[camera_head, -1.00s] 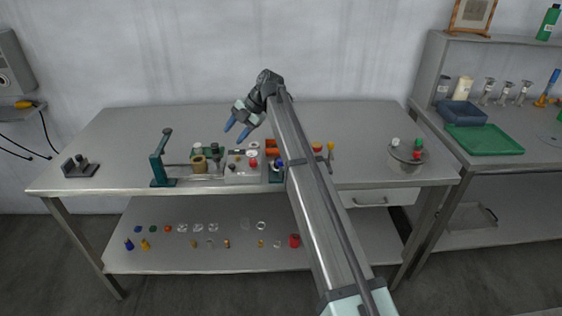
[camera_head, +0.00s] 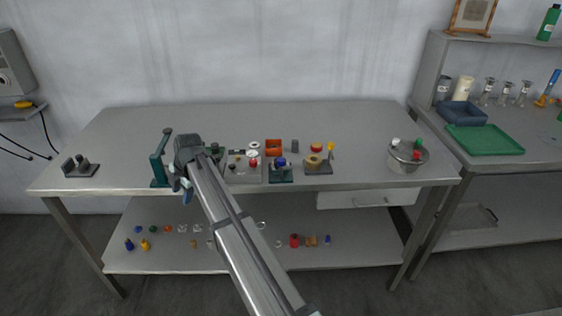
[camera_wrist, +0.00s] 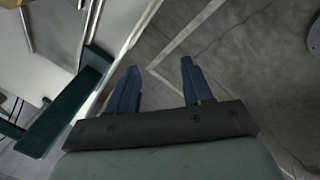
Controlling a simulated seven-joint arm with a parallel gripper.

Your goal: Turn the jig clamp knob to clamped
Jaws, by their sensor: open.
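My gripper (camera_head: 184,193) is at the front edge of the workbench, beside the teal lever stand, and mostly hidden by my arm. In the wrist view its two blue fingers (camera_wrist: 159,82) are apart and empty, pointing past the bench edge over the floor. Two fixtures stand right of my arm in the head view: a teal one with a blue knob (camera_head: 281,162), and a grey block with a brass ring (camera_head: 314,162) and a yellow upright handle (camera_head: 330,149). I cannot tell which is the jig clamp. Neither shows clearly in the wrist view.
The teal lever stand (camera_head: 158,168) is close to my gripper; teal parts (camera_wrist: 62,112) show at left in the wrist view. The back of the bench is clear.

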